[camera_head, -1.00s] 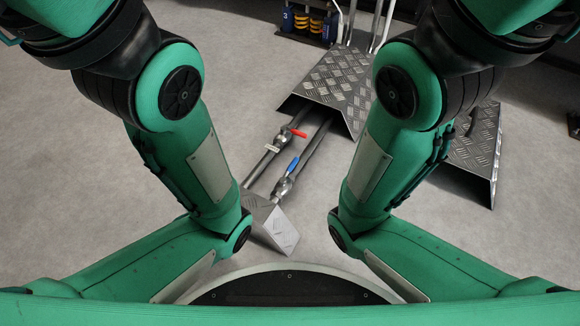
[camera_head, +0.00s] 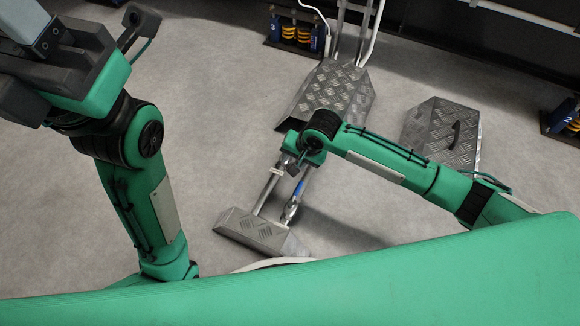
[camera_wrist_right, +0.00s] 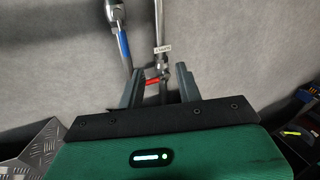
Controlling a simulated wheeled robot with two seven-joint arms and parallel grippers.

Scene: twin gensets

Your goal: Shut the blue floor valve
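The blue floor valve has a blue lever (camera_head: 298,188) on the right-hand of two pipes near the floor. The blue lever also shows in the right wrist view (camera_wrist_right: 123,46), at upper left, lying along its pipe. My right gripper (camera_head: 297,157) is above the pipes, just beyond the blue lever in the head view. In the wrist view its two fingers (camera_wrist_right: 158,82) are apart, with a red lever (camera_wrist_right: 152,83) seen between them; contact cannot be told. The blue lever is outside the fingers. My left gripper (camera_head: 35,35) is at the upper left, partly cut off, fingers unclear.
A white tag (camera_wrist_right: 162,49) is on the pipe by the red lever. A tread-plate cover (camera_head: 335,92) lies beyond the pipes, another (camera_head: 440,130) to the right. A metal ramp block (camera_head: 250,230) stands at the near pipe ends. Open floor lies to the left.

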